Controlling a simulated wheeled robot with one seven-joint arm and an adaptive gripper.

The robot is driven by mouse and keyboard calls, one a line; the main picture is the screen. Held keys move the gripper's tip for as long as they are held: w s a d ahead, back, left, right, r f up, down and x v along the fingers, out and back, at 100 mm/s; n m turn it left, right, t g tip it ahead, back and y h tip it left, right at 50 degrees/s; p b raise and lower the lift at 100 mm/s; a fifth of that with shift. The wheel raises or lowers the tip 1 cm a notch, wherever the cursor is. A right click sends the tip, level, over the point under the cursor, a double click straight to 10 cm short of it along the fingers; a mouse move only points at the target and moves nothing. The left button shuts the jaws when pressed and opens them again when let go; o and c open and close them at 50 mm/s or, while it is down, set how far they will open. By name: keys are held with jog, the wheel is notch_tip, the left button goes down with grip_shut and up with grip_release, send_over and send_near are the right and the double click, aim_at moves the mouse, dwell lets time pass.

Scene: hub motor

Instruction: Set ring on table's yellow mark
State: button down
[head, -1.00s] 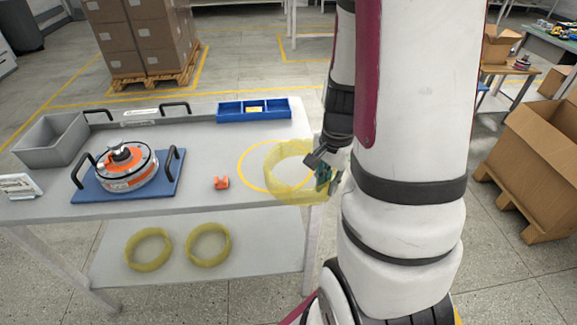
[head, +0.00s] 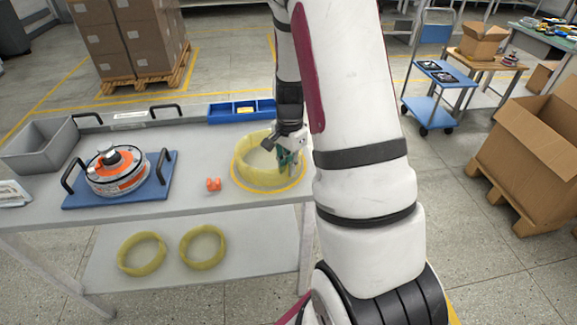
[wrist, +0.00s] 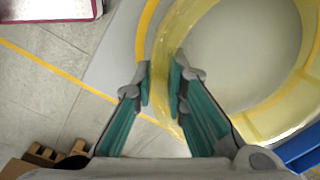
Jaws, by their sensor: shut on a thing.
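The ring (head: 241,160) is wide, pale yellow and see-through. It is over the yellow circle mark (head: 262,191) at the right end of the grey table (head: 190,196). The mark's front edge shows just outside the ring. My gripper (head: 289,157) is at the ring's right side, pointing down, shut on its wall. In the wrist view the ring (wrist: 285,122) curves away to the right, its wall between the fingertips (wrist: 160,82). A strip of the mark (wrist: 142,45) shows left of it. I cannot tell whether the ring touches the table.
A small orange part (head: 213,184) lies left of the ring. A blue divided tray (head: 228,117) stands close behind it. The orange-and-grey motor (head: 115,178) sits on a blue board (head: 160,191) farther left. Two more yellow rings (head: 142,254) (head: 203,247) lie on the lower shelf.

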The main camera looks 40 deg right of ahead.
jog(key=shift+f, duration=0.15)
jog(key=shift+f, duration=0.1)
jog(key=shift+f, duration=0.1)
jog(key=c, duration=1.6)
grip_release()
